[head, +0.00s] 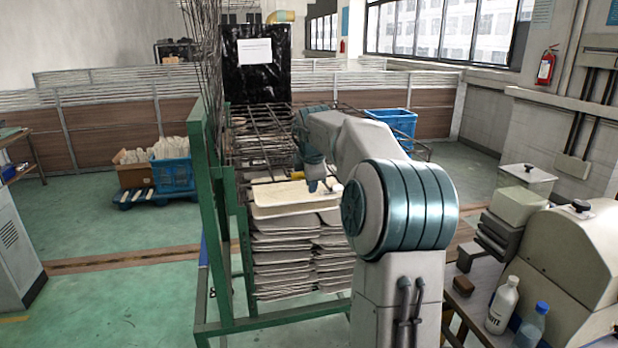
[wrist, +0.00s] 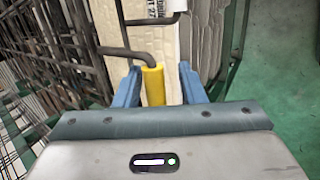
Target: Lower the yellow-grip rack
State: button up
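The yellow grip (wrist: 153,86) is a sleeve on the end of a bent dark rod (wrist: 125,52) in the wrist view. My gripper (wrist: 160,84) has its two blue fingers apart, one on each side of the yellow grip, with a gap on both sides. In the head view my gripper (head: 320,184) is over the tray stack, and a small bit of the yellow grip (head: 297,175) shows beside it. Dark wire racks (head: 262,128) lie about level behind the arm; which one carries the grip is unclear. My arm hides part of them.
A stack of grey trays (head: 285,245), with a cream tray (head: 275,208) on top, stands inside a green frame (head: 204,190). Raised wire racks (head: 203,50) stand at its upper left. A machine (head: 575,250) and bottles (head: 502,306) are at right. Green floor is open at left.

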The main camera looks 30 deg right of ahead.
jog(key=shift+r, duration=0.15)
jog(key=b+v, duration=0.2)
jog(key=v, duration=1.1)
jog(key=shift+s+r, duration=0.2)
dwell(0.4)
